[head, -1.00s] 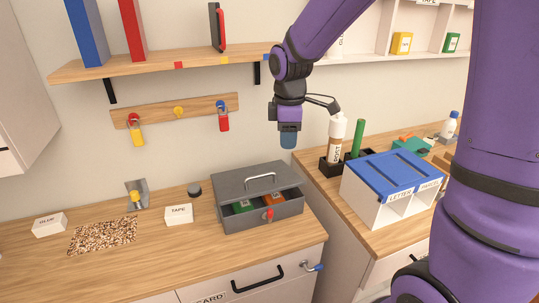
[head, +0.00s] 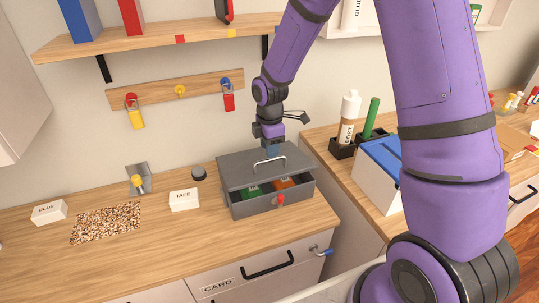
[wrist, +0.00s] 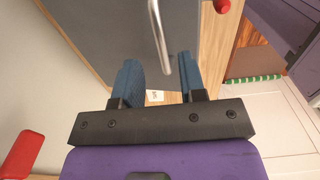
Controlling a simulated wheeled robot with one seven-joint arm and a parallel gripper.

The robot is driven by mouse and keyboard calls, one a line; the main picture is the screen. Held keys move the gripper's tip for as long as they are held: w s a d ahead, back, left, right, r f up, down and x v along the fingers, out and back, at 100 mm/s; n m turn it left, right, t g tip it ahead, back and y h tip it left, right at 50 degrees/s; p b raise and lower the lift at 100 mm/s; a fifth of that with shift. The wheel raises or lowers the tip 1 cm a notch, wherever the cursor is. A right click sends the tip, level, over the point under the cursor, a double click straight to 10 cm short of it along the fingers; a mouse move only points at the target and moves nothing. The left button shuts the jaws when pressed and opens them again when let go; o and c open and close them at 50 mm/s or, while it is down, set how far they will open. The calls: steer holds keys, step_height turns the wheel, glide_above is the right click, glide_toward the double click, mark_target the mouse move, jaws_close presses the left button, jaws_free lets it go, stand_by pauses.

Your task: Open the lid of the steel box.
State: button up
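The grey steel box (head: 240,206) stands on the wooden counter. Its lid (head: 237,172) sits slightly raised at the front, and green and orange things show through the gap. A silver bar handle (head: 269,160) is on the lid, and a red piece (head: 281,200) is at the front. My gripper (head: 270,148) is just above the lid's back part, close to the handle. In the wrist view my two blue fingers (wrist: 160,82) are apart, with the handle (wrist: 158,35) running between them in the picture. I cannot tell whether they touch it.
A shelf (head: 160,40) and padlock rack (head: 175,90) are above. A blue-topped sorter (head: 378,160) stands on the right counter.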

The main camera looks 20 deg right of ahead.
steer(key=shift+f, duration=1.65)
jaws_close()
